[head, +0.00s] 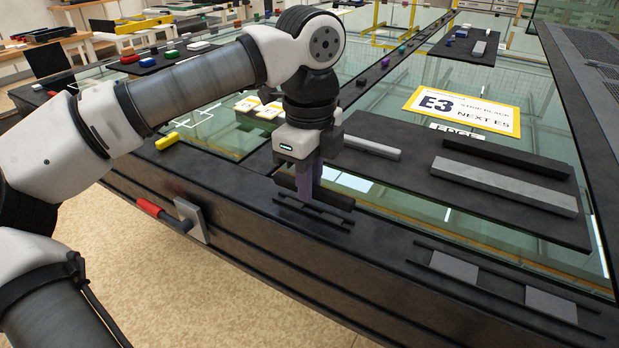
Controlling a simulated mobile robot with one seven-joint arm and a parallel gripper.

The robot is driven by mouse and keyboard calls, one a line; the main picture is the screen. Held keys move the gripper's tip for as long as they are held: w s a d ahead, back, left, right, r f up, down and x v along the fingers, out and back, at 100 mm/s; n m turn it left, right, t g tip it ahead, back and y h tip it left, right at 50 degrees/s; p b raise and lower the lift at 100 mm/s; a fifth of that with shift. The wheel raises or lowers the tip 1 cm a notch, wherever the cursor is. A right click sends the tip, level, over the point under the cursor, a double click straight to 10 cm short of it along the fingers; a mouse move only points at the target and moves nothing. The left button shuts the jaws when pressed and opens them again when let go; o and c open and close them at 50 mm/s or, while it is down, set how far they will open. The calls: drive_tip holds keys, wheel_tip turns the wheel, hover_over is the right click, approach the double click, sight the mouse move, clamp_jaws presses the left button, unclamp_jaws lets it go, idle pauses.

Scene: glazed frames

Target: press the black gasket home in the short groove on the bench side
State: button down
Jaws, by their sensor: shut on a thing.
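My gripper (309,197) points down over the near edge of the bench (384,240), its purple fingers shut on a black gasket (338,199). The gasket is a short dark bar that sticks out on both sides of the fingers. The short groove (318,213), between two thin black rails on the bench's near side, lies just under and in front of the fingertips. The gasket runs roughly along the groove. The fingers hide its middle, and I cannot tell whether it touches the groove.
A dark board (415,150) behind the gripper carries a long black bar (505,157) and grey bars (503,186). A longer groove with grey pieces (453,267) lies to the right. A red-handled tool (150,208) juts from the bench front at left. Glass panes fill the middle.

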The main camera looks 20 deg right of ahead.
drive_tip(key=shift+f+b, duration=1)
drive_tip(key=shift+f, duration=0.25)
drive_tip(key=shift+f, duration=0.1)
drive_tip(key=shift+f, duration=0.1)
drive_tip(key=shift+f+b, duration=0.1)
drive_tip(key=shift+b, duration=0.2)
idle(0.5)
drive_tip(key=c, duration=1.3)
unclamp_jaws()
drive_tip(key=shift+f, duration=0.1)
drive_tip(key=shift+s, duration=0.1)
wheel_tip(320, 180, up, 14)
drive_tip(key=p, duration=0.1)
drive_tip(key=shift+r, duration=0.2)
